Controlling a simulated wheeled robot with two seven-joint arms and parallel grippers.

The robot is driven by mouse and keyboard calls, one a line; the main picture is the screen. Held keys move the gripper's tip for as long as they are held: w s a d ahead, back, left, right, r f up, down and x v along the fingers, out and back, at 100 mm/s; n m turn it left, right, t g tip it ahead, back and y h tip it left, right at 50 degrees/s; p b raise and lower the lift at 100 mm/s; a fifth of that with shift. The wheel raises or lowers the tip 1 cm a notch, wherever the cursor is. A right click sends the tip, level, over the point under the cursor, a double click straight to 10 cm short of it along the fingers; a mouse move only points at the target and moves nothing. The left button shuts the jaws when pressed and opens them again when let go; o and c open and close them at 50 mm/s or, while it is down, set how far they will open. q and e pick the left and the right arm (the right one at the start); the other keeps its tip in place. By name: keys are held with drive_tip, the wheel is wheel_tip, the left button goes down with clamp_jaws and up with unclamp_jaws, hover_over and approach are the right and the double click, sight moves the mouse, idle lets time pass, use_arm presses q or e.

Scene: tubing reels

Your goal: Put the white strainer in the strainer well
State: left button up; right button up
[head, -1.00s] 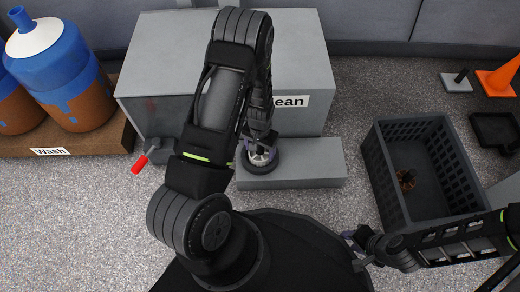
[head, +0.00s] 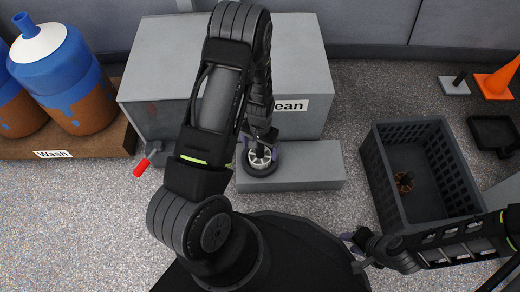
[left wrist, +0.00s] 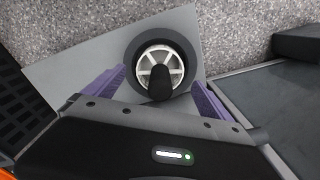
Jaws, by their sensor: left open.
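The white strainer (head: 260,160) is a spoked white disc with a dark knob. It lies inside the dark ring of the strainer well (left wrist: 134,72) on the low grey block. The wrist view shows the disc (left wrist: 147,70) centred in the ring and looking flat, though its exact depth is hard to judge. My left gripper (head: 259,151) is over the strainer, its purple fingers open and apart on either side of the knob. It touches nothing that I can see. My right gripper (head: 354,251) is away at the lower right, empty, its fingers seeming apart.
The low grey block (head: 315,165) stands in front of a larger grey box (head: 160,55) labelled "Clean". A black crate (head: 385,180) with a small brown reel inside is at right. Blue-brown jugs (head: 70,80) stand on the "Wash" shelf (head: 95,147) at left. A red-handled valve (head: 141,167) sticks out nearby.

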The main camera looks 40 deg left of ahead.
use_arm(q)
wheel_tip(320, 180, up, 8)
drive_tip(key=p, duration=0.3)
drive_tip(key=shift+r, duration=0.1)
use_arm(e)
drive_tip(key=r, duration=0.4)
drive_tip(key=shift+s, duration=0.35)
use_arm(q)
drive_tip(key=s+d+h, duration=0.1)
drive_tip(key=s+d, duration=0.3)
drive_tip(key=d, duration=0.3)
drive_tip(key=s+d+f+t+h, duration=0.1)
drive_tip(key=s+d, duration=0.3)
drive_tip(key=d, duration=0.4)
drive_tip(key=s+d+f+h, duration=0.1)
drive_tip(key=s+d, duration=0.3)
drive_tip(key=d, duration=0.4)
drive_tip(key=shift+f+n+h, duration=0.2)
drive_tip(key=shift+n+h, duration=0.2)
drive_tip(key=shift+s, duration=0.1)
